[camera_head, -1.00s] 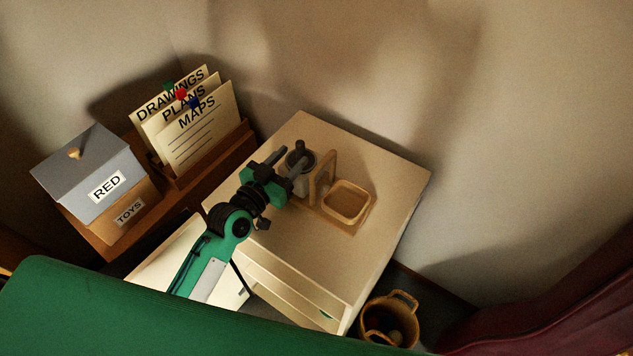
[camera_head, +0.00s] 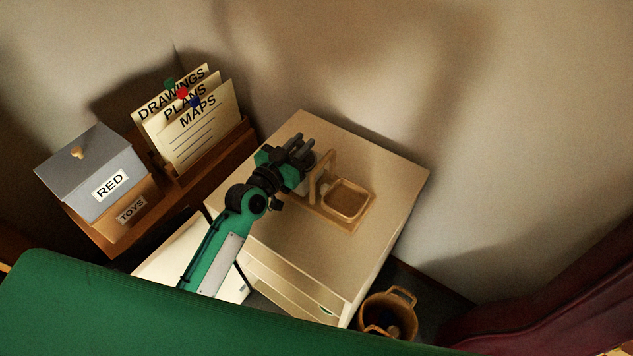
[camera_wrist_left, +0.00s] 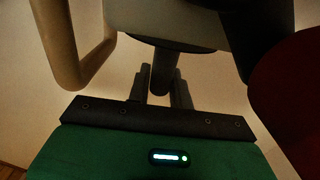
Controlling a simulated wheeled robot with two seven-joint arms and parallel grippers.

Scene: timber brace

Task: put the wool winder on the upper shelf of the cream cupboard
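The cream cupboard (camera_head: 385,190) stands in the corner, its front partly open to shelf space (camera_head: 295,285). On its top is a grey and dark device that I take for the wool winder, beside a wooden upright and tray; my gripper mostly covers it in the head view. Its grey body and dark post (camera_wrist_left: 163,68) show in the left wrist view. My left gripper (camera_head: 300,145) is at the device, its fingers (camera_wrist_left: 162,88) on either side of the dark post. I cannot tell whether they press on it. My right gripper is not in view.
A wooden tray (camera_head: 366,205) with a wooden upright (camera_head: 314,180) stands right beside my gripper. A basket (camera_head: 402,296) is on the floor at right. A grey box (camera_head: 85,175) and a paper file (camera_head: 190,135) stand at left. The cupboard top's right side is clear.

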